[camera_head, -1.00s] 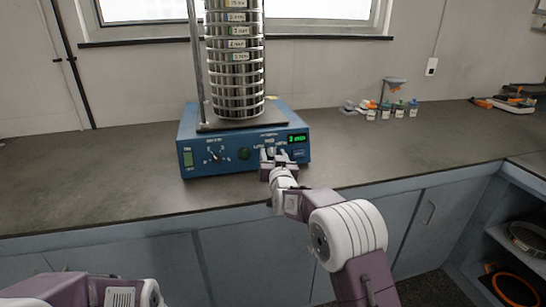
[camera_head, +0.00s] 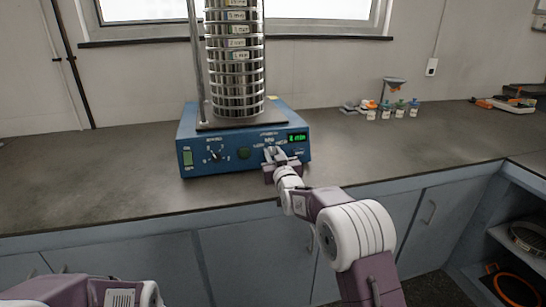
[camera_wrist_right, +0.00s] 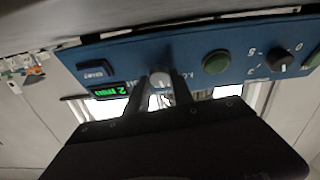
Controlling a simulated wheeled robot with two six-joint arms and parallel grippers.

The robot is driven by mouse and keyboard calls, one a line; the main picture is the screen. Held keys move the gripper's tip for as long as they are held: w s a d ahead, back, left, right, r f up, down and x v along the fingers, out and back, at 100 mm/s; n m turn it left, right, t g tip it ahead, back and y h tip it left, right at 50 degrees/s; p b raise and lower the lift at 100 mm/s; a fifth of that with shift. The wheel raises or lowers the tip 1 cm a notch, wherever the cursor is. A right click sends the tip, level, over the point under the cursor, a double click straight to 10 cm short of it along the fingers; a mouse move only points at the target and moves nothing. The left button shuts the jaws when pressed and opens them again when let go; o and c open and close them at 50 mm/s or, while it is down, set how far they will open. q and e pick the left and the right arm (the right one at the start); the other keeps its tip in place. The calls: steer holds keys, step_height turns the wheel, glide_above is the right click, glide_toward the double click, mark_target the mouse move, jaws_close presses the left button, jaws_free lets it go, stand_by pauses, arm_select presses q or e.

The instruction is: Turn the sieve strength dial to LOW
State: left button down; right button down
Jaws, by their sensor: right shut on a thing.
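The blue sieve shaker (camera_head: 200,163) stands on the counter with a tall stack of steel sieves (camera_head: 236,60) on top. The right wrist view shows the dial (camera_wrist_right: 159,77) between the two dark fingers. The fingers partly cover the lettering around it, so its setting cannot be read. My left arm shows at the lower left, with its gripper out of view.
The panel also has a black knob (camera_head: 213,156), a green button (camera_head: 243,153) and a green-lit display (camera_head: 297,137). Small bottles (camera_head: 399,110) and a stand are on the counter at the right. The counter (camera_head: 90,180) left of the shaker is clear.

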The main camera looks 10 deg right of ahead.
steer(key=shift+d+n+y, duration=0.15)
steer(key=shift+n+y, duration=0.25)
steer(key=shift+n, duration=0.8)
steer(key=shift+n+g+y+p, duration=0.35)
steer(key=shift+n+y, duration=0.15)
steer(key=shift+n, duration=0.7)
steer(key=n+p, duration=0.1)
steer(key=n, duration=0.1)
steer(key=n+g+y+p, duration=0.1)
steer(key=n, duration=0.1)
steer(key=shift+d+r+n+y+p, duration=0.15)
steer(key=shift+n+y+p, duration=0.15)
steer(key=shift+n, duration=0.1)
steer(key=shift+n+g+y+p, duration=0.35)
steer(key=shift+n+p, duration=0.3)
steer(key=shift+n, duration=0.35)
steer(key=c, duration=1.1)
jaws_free()
